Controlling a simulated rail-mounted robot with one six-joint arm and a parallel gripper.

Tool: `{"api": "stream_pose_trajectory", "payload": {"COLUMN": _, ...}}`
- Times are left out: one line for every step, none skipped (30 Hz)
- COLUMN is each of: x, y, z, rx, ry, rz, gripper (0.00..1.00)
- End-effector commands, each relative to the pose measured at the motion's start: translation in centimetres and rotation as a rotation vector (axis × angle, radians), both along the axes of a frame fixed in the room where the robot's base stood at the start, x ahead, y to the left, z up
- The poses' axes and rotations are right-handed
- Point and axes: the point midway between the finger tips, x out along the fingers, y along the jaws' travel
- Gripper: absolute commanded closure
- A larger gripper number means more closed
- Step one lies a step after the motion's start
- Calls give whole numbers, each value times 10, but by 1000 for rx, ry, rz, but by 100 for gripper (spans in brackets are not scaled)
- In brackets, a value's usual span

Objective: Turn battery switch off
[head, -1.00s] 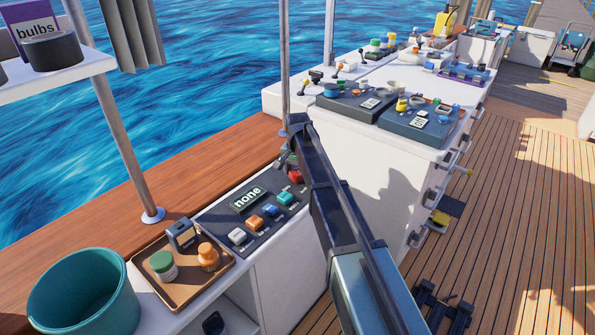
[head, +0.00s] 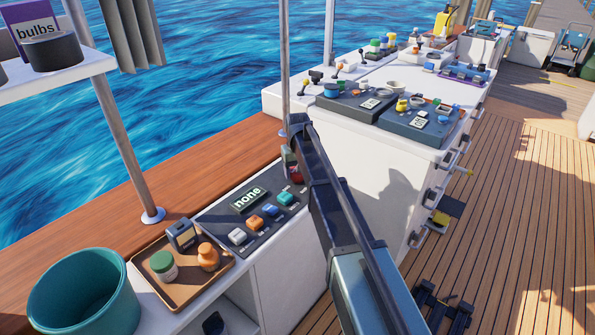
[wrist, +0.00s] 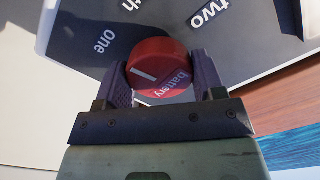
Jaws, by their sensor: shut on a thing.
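The red battery switch knob (wrist: 158,78) carries the word "battery" and a short white mark. It sits between the two fingers of my gripper (wrist: 158,84) in the wrist view, and my gripper is shut on it. The mark lies on the knob's left side in that view. The panel around it shows "one", "two" and a cut-off word ending in "th"; no "off" label is visible. In the head view the dark switch panel (head: 222,220) has a display (head: 248,199) reading "none". The knob there (head: 297,179) is mostly hidden by my arm.
Orange (head: 255,223), blue (head: 270,210), teal (head: 286,198) and white (head: 237,236) switches sit on the same panel, close to the knob. A brown tray (head: 222,276) with small containers and a teal bucket (head: 85,312) stand at the front left. A metal post (head: 127,140) rises behind.

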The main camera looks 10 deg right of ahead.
Motion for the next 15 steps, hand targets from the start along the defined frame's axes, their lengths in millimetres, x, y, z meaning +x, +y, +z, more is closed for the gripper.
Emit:
{"api": "stream_pose_trajectory", "payload": {"x": 0, "y": 0, "z": 0, "rx": 0, "ry": 0, "rz": 42, "gripper": 61}}
{"api": "stream_pose_trajectory", "payload": {"x": 0, "y": 0, "z": 0, "rx": 0, "ry": 1, "rz": 71, "gripper": 61}}
{"api": "stream_pose_trajectory", "payload": {"x": 0, "y": 0, "z": 0, "rx": 0, "ry": 1, "rz": 108, "gripper": 61}}
{"api": "stream_pose_trajectory", "payload": {"x": 0, "y": 0, "z": 0, "rx": 0, "ry": 1, "rz": 137, "gripper": 61}}
{"api": "stream_pose_trajectory", "payload": {"x": 0, "y": 0, "z": 0, "rx": 0, "ry": 1, "rz": 166, "gripper": 61}}
{"api": "stream_pose_trajectory", "payload": {"x": 0, "y": 0, "z": 0, "rx": 0, "ry": 1, "rz": 203, "gripper": 61}}
{"api": "stream_pose_trajectory", "payload": {"x": 0, "y": 0, "z": 0, "rx": 0, "ry": 1, "rz": 232, "gripper": 61}}
{"api": "stream_pose_trajectory", "payload": {"x": 0, "y": 0, "z": 0, "rx": 0, "ry": 1, "rz": 261, "gripper": 61}}
{"api": "stream_pose_trajectory", "payload": {"x": 0, "y": 0, "z": 0, "rx": 0, "ry": 1, "rz": 298, "gripper": 61}}
{"api": "stream_pose_trajectory", "payload": {"x": 0, "y": 0, "z": 0, "rx": 0, "ry": 1, "rz": 327, "gripper": 61}}
{"api": "stream_pose_trajectory", "payload": {"x": 0, "y": 0, "z": 0, "rx": 0, "ry": 1, "rz": 356, "gripper": 61}}
{"api": "stream_pose_trajectory", "payload": {"x": 0, "y": 0, "z": 0, "rx": 0, "ry": 1, "rz": 393, "gripper": 61}}
{"api": "stream_pose_trajectory", "payload": {"x": 0, "y": 0, "z": 0, "rx": 0, "ry": 1, "rz": 422, "gripper": 61}}
{"api": "stream_pose_trajectory", "payload": {"x": 0, "y": 0, "z": 0, "rx": 0, "ry": 1, "rz": 450, "gripper": 61}}
{"api": "stream_pose_trajectory", "payload": {"x": 0, "y": 0, "z": 0, "rx": 0, "ry": 1, "rz": 488, "gripper": 61}}
